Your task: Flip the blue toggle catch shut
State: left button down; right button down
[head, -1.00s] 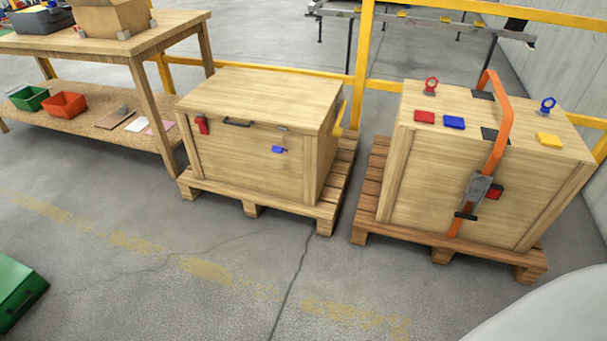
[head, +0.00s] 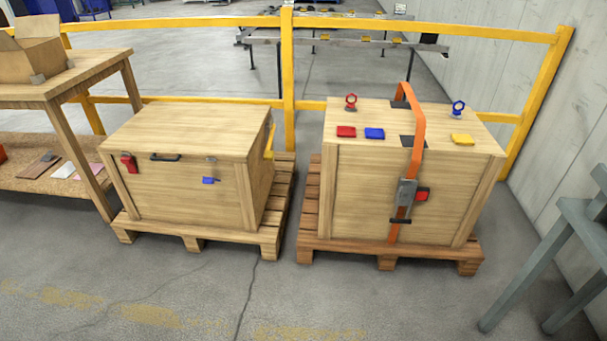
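The blue toggle catch (head: 209,181) is on the front face of the left wooden crate (head: 182,190), right of centre. Its blue lever sticks out sideways to the right, below a small grey keeper (head: 211,160) at the lid's edge, and looks apart from it. A red catch (head: 128,163) hangs at the front left of the same crate, by a dark handle (head: 165,157). The lid is down. Neither of my grippers shows in the head view.
The left crate stands on a pallet (head: 194,238). A strapped crate (head: 345,190) stands on another pallet at right. A workbench (head: 92,80) is at left, a grey-green stand (head: 560,235) at right. A yellow rail (head: 288,65) runs behind. The floor in front is clear.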

aim_at(211, 181)
jog(key=z, duration=1.4)
jog(key=k, duration=0.85)
jog(key=u, duration=1.1)
jog(key=i, duration=2.15)
jog(key=u, duration=1.4)
jog(key=i, duration=0.65)
